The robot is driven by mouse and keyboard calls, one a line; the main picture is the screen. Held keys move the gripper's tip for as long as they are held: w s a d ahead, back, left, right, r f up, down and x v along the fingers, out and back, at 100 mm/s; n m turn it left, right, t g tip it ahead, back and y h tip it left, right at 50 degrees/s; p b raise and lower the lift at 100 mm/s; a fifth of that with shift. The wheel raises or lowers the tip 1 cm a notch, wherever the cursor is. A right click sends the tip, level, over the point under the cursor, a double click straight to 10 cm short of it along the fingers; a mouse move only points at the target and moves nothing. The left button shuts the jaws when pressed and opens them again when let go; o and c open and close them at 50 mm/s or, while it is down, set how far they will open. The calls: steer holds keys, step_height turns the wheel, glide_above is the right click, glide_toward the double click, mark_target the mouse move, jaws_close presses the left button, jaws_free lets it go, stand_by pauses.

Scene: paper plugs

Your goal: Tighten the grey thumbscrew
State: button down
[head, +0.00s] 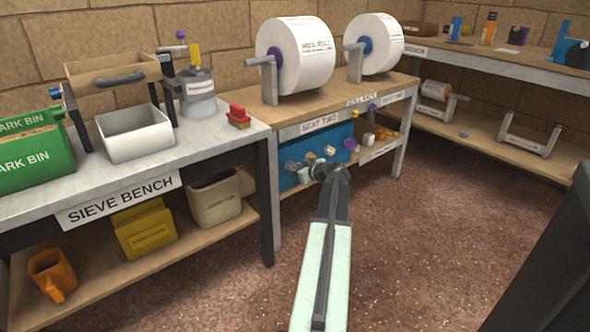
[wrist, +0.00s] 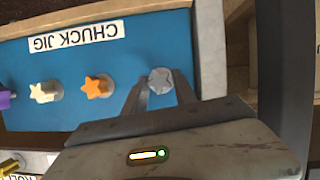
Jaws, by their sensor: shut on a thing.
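The grey thumbscrew (wrist: 160,80) is a small lobed knob on the blue chuck jig panel (wrist: 150,60), which carries a white CHUCK JIG label. In the wrist view my gripper (wrist: 158,92) has a finger on each side of the thumbscrew and is shut on it. The thumbscrew sits on the panel. In the head view my gripper (head: 322,168) is at the front of the blue panel (head: 340,135), and I cannot make out the thumbscrew there.
An orange star knob (wrist: 97,88), a white star knob (wrist: 43,92) and a purple knob (wrist: 6,98) stand left of the thumbscrew in the wrist view. Above the panel is a wooden bench top (head: 300,113) with large paper rolls (head: 305,55). The floor (head: 430,250) to the right is clear.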

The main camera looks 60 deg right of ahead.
steer(key=shift+d+m+t+y, duration=0.15)
steer(key=shift+m+t+y, duration=0.35)
steer(key=shift+m+y, duration=0.9)
steer(key=shift+s+m+b, duration=0.1)
steer(key=shift+m+b, duration=0.2)
steer(key=shift+m, duration=0.1)
steer(key=c, duration=1)
jaws_free()
steer(key=p+v, duration=0.2)
steer(key=v, duration=0.5)
steer(key=shift+s+p, duration=0.35)
steer(key=shift+p, duration=0.05)
steer(key=shift+r, duration=0.15)
